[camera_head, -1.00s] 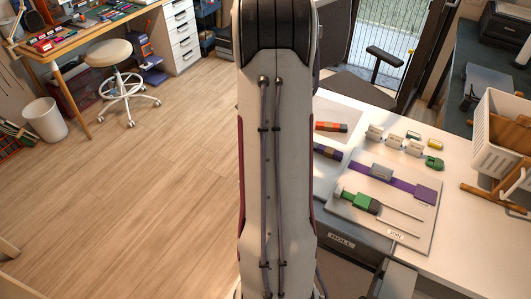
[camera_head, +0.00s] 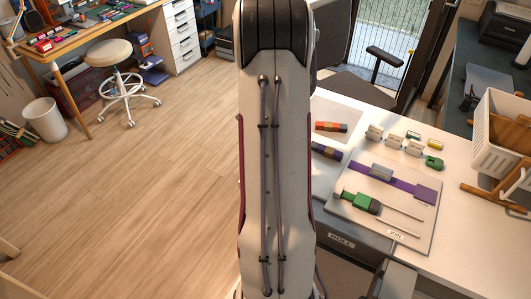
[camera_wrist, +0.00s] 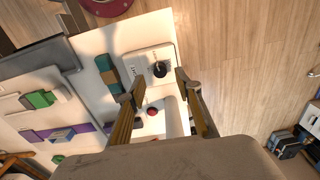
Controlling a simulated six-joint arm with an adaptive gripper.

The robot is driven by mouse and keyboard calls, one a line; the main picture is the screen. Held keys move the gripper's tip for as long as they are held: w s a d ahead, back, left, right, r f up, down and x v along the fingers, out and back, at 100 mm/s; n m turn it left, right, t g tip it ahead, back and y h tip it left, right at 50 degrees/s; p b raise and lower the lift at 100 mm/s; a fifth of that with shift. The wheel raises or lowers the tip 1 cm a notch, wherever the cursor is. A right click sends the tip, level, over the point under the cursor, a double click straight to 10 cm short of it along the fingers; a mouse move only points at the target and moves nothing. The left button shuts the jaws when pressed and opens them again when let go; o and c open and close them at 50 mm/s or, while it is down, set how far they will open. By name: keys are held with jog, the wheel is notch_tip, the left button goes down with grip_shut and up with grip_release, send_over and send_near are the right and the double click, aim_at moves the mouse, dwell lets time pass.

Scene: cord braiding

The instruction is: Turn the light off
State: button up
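A white box or plate with a round black knob (camera_wrist: 160,68) and small unreadable lettering lies on the white table in the wrist view. I cannot tell whether this is the light's control. My gripper (camera_wrist: 159,78) is open, with its two fingers apart and nothing between them. Its fingertips appear on either side of the knob, seen from above; the height gap cannot be told. A small red round part (camera_wrist: 152,112) shows between the fingers, closer to the palm. In the head view my arm hides the gripper and the knob. No lamp state can be made out.
The white table (camera_head: 475,225) carries a board (camera_head: 345,222) with green and purple cord pieces. Several small blocks and a white basket (camera_head: 502,128) stand around it.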

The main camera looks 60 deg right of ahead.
jog(key=shift+f, duration=2.15)
grip_shut()
